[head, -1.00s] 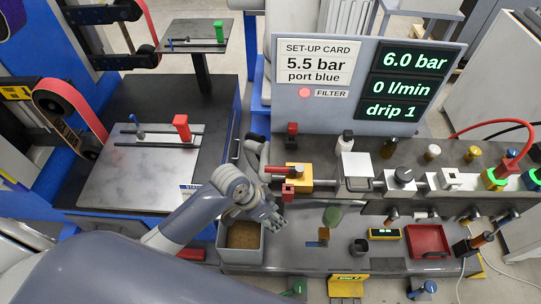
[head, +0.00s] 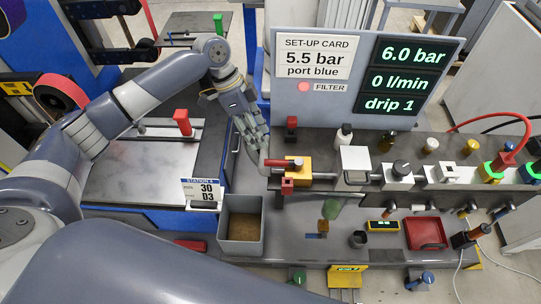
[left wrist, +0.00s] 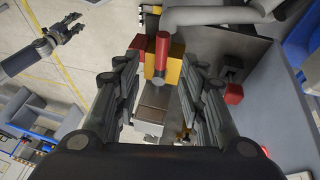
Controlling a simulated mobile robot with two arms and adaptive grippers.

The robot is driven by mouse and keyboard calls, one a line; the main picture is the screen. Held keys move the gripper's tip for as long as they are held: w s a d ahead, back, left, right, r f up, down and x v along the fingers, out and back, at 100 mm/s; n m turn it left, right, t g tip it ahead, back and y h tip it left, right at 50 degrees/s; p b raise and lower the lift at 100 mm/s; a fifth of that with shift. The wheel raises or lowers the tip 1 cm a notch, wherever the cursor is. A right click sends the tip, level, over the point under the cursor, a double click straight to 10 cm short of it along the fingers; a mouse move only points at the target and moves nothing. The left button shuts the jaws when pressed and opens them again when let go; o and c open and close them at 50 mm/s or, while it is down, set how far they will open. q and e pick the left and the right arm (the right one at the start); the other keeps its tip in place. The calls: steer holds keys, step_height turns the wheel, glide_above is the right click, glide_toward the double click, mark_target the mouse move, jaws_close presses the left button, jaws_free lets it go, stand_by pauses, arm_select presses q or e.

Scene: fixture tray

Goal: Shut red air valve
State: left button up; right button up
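The red air valve has a red lever (head: 280,163) on a yellow block (head: 297,172) at the left end of the pipe row. The lever lies roughly in line with the pipe, pointing left. My left gripper (head: 258,142) is just behind and left of the lever in the head view, fingers pointing down. In the left wrist view my left gripper's fingers (left wrist: 162,72) are wide apart and empty. The red lever (left wrist: 162,52) and yellow block (left wrist: 174,68) show beyond and between the fingertips, with no clear contact. My right gripper (left wrist: 78,24) appears in the left wrist view, open and empty.
A display panel (head: 290,105) stands behind the row, reading 6.0 bar and 0 l/min. A small red block (head: 291,124) stands behind the valve. A grey bin (head: 226,240) sits in front left.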

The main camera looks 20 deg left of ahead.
mark_target(284, 164)
arm_select(q)
steer(key=p+x, duration=0.2)
steer(key=x, duration=0.8)
steer(key=shift+w+a, duration=0.1)
steer(key=shift+w, duration=0.1)
jaws_close()
